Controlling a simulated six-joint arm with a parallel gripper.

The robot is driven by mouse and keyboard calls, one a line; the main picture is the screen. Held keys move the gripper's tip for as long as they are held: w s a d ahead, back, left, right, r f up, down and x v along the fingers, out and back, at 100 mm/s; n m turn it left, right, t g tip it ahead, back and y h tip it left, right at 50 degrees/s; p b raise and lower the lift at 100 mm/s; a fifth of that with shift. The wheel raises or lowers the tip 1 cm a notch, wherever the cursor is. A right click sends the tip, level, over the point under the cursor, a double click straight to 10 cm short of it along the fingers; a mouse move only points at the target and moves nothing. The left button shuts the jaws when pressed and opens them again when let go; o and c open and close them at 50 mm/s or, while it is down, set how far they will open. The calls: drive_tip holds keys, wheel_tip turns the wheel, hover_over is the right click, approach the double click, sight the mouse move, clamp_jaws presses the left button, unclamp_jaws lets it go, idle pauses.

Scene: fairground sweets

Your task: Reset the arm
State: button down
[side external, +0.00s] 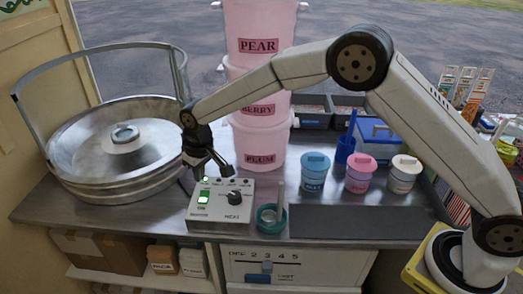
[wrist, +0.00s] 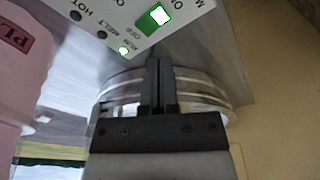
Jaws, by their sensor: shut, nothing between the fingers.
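My gripper (side external: 213,172) is shut and empty, pointing down just above the back left part of the control box. In the wrist view my gripper (wrist: 159,60) shows its dark fingers together, with the tips near the edge of the box. The white control box (side external: 222,203) has a dark knob and a green-lit switch (side external: 203,197). The lit green switch also shows in the wrist view (wrist: 154,18), with a small green light below it. My arm reaches across from the right. Whether the fingertips touch the box cannot be told.
A large metal candy-floss pan (side external: 85,160) with a hoop stands left of the box. Stacked pink tubs (side external: 262,75) stand behind it. A dark mat (side external: 350,221) lies clear in front.

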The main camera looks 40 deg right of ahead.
drive_tip(key=s+d+r+m, duration=0.1)
drive_tip(key=s+d+r, duration=0.3)
drive_tip(key=s+d, duration=0.7)
drive_tip(key=s+d+m, duration=0.1)
drive_tip(key=s+d, duration=0.3)
drive_tip(key=s, duration=0.4)
drive_tip(key=s+d+m, duration=0.1)
drive_tip(key=s+d, duration=0.3)
drive_tip(key=s, duration=0.3)
drive_tip(key=shift+s+d+f+t, duration=0.35)
drive_tip(key=shift+s+d+t, duration=0.05)
drive_tip(key=c, duration=1.3)
unclamp_jaws()
